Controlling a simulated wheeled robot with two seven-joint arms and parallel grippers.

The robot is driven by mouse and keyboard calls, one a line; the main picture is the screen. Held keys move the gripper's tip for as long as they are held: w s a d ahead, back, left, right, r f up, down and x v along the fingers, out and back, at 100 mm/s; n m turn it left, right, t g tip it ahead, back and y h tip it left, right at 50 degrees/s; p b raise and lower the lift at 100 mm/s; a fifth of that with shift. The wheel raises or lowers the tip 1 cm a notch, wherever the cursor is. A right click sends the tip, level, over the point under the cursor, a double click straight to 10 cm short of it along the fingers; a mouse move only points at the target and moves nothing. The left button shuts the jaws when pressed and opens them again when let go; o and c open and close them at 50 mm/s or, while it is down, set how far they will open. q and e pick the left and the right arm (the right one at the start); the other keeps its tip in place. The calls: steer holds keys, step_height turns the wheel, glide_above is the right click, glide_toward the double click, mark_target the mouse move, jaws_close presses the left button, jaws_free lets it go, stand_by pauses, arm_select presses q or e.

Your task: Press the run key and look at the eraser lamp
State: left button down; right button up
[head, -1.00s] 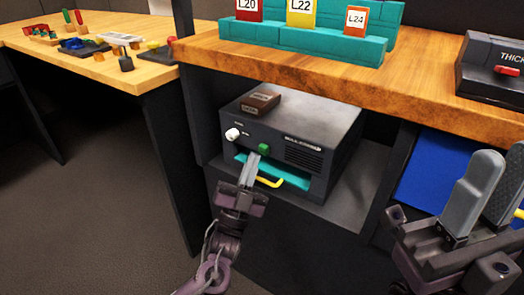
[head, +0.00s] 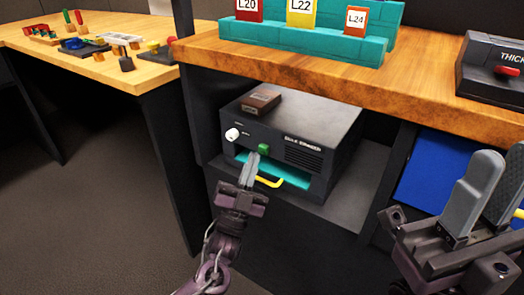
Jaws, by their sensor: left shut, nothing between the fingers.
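The eraser (head: 310,115) is a dark box in the open shelf under the wooden counter. Its front carries a green key (head: 264,148) and a round white knob or lamp (head: 232,134); I cannot tell which. A teal strip and a yellow handle (head: 270,182) are lower on the front. My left gripper (head: 254,156) is shut and empty, its tips just below and left of the green key. I cannot tell whether they touch the front. My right gripper (head: 503,165) is open and empty at the right, in front of the blue panel.
A brown block (head: 261,101) lies on top of the eraser. The counter (head: 330,75) overhangs it and bears a teal rack (head: 300,40) with labelled cards and a dark box with a red switch (head: 495,65). A table (head: 20,45) with small items is at the left.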

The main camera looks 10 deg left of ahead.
arm_select(q)
steer(key=shift+w, duration=0.15)
steer(key=shift+w+d, duration=0.15)
steer(key=shift+w, duration=0.15)
steer(key=shift+w+d, duration=0.2)
steer(key=shift+w, duration=0.25)
stand_by(0.9)
stand_by(0.4)
steer(key=shift+s+a+p, duration=0.35)
steer(key=shift+s, duration=0.55)
steer(key=shift+s, duration=0.1)
steer(key=s, duration=0.1)
steer(key=s+a+p, duration=0.1)
steer(key=s, duration=0.1)
steer(key=s+p, duration=0.1)
steer(key=shift+s+a, duration=0.25)
steer(key=shift+a, duration=0.1)
